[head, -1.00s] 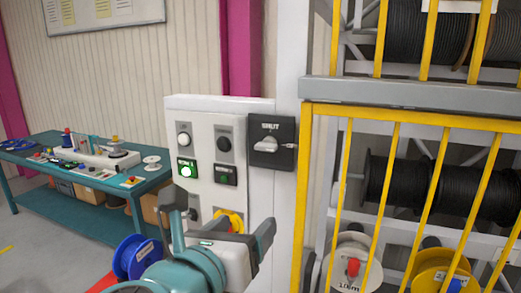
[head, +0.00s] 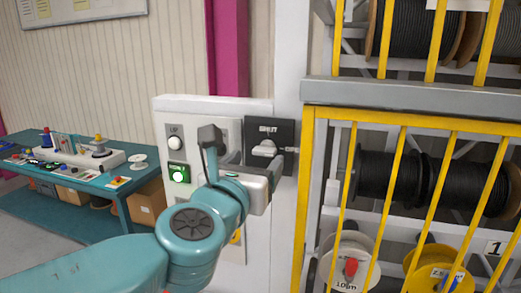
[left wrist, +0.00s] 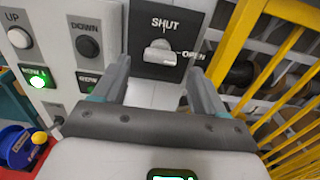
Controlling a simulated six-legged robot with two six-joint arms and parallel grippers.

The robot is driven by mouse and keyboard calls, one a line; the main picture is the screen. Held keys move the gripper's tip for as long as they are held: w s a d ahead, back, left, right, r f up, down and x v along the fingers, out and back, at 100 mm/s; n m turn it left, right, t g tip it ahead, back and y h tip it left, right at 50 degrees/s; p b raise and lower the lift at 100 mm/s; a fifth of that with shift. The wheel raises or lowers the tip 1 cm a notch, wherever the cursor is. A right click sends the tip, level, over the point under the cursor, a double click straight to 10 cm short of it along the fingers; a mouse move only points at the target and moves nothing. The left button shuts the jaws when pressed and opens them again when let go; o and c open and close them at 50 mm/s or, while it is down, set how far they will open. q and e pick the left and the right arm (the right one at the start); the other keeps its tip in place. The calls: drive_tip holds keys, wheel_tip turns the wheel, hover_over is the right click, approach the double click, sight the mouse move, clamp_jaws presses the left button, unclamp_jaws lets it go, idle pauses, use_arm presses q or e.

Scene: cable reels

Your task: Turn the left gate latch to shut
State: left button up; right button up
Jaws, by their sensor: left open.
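The left gate latch (head: 264,148) is a pale grey handle on a black plate (head: 283,130) marked SHUT at the top and OPEN at the right. In the left wrist view the handle (left wrist: 159,53) lies roughly level, with its pointer toward OPEN. My left gripper (head: 243,148) is open and empty, in front of and just below the plate. In the left wrist view its two fingers (left wrist: 158,75) stand apart on either side below the handle and do not touch it. My right gripper is not in view.
A control panel (head: 160,112) with UP and DOWN buttons and a lit green button (head: 178,174) is left of the latch. A yellow barred gate (head: 304,200) fronts cable reels at the right. A teal workbench (head: 112,183) stands far left.

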sight(263, 155)
use_arm(q)
drive_tip(key=x, duration=0.3)
drive_tip(key=shift+d+p, duration=0.2)
drive_tip(key=shift+p, duration=0.1)
drive_tip(key=shift+w+a, duration=0.1)
drive_tip(key=shift+w, duration=0.55)
drive_tip(key=c, duration=1.1)
drive_tip(key=shift+o, duration=0.2)
